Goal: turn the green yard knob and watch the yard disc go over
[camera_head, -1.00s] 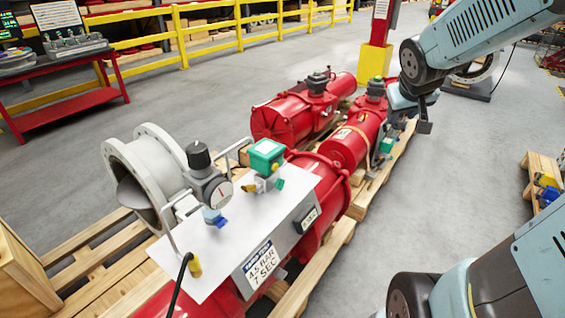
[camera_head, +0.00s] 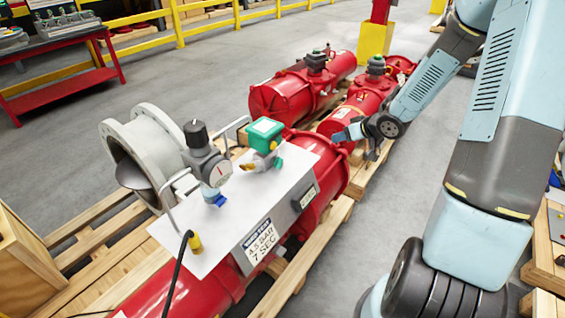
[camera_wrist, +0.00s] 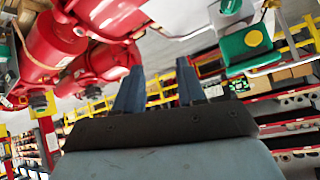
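A green box-like unit (camera_head: 265,131) with a pale top sits on the white plate (camera_head: 205,262) of the near red actuator; it also shows upper right in the wrist view (camera_wrist: 245,42). A grey unit with a black knob and a round dial (camera_head: 219,172) stands left of it. I cannot tell which part is the yard knob or disc. In the wrist view my gripper (camera_wrist: 157,70) has its two fingers apart with nothing between them. In the head view my wrist end is right of the green unit, apart from it; its fingers are hard to make out there.
A grey flanged pipe piece (camera_head: 150,150) stands behind the plate. Wire handles (camera_head: 180,190) rise from the plate. Two more red actuators (camera_head: 300,90) (camera_head: 352,108) lie beyond on pallets. A black cable (camera_head: 178,275) runs at the front. Open floor lies right of the pallets.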

